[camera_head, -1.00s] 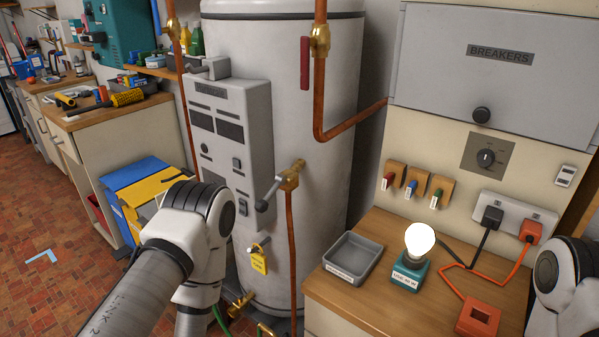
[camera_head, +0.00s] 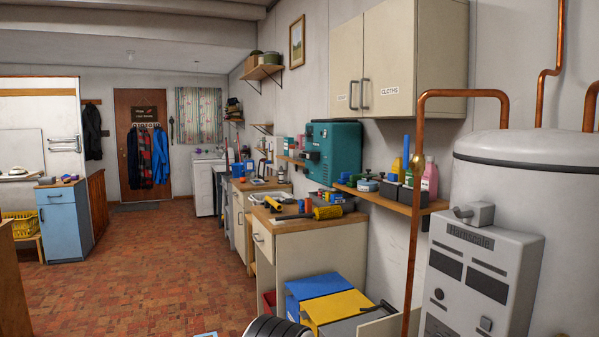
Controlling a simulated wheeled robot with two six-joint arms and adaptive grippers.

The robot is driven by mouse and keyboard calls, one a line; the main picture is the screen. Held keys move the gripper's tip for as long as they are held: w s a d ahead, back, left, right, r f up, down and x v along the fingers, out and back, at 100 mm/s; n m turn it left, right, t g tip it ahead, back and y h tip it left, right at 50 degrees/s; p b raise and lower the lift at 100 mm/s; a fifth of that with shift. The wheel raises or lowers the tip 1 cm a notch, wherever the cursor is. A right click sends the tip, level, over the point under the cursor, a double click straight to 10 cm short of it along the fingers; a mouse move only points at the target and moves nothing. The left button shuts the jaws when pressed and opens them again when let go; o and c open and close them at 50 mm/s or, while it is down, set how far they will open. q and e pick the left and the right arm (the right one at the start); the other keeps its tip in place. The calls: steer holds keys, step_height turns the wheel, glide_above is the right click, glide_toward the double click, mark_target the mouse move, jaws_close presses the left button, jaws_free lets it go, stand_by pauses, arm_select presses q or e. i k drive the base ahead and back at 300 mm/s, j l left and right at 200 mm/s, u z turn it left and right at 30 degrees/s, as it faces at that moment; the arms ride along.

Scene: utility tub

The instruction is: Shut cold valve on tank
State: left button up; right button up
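The white tank (camera_head: 550,180) stands at the right edge, with a grey control box (camera_head: 478,275) on its front. A copper pipe (camera_head: 411,240) rises to the left of the tank and bends over toward the right. A brass fitting (camera_head: 417,163) sits on this pipe. The red-handled valve seen earlier is out of the view. Only a dark, rounded part of my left arm shows at the bottom edge. Neither gripper is in view.
A workbench (camera_head: 262,228) with tools stands along the wall. Blue and yellow boxes (camera_head: 340,308) are on the floor beside it. A shelf (camera_head: 392,197) with bottles and a wall cupboard (camera_head: 400,60) are above. The tiled floor (camera_head: 150,265) at left is open.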

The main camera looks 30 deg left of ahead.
mark_target(406, 165)
steer(key=j+u, duration=0.25)
steer(key=j, duration=0.15)
steer(key=i+j+z, duration=0.15)
steer(key=j+z, duration=0.25)
steer(key=i+j+z, duration=0.15)
steer(key=j+z, duration=0.7)
steer(key=i+l, duration=0.05)
steer(key=l, duration=0.05)
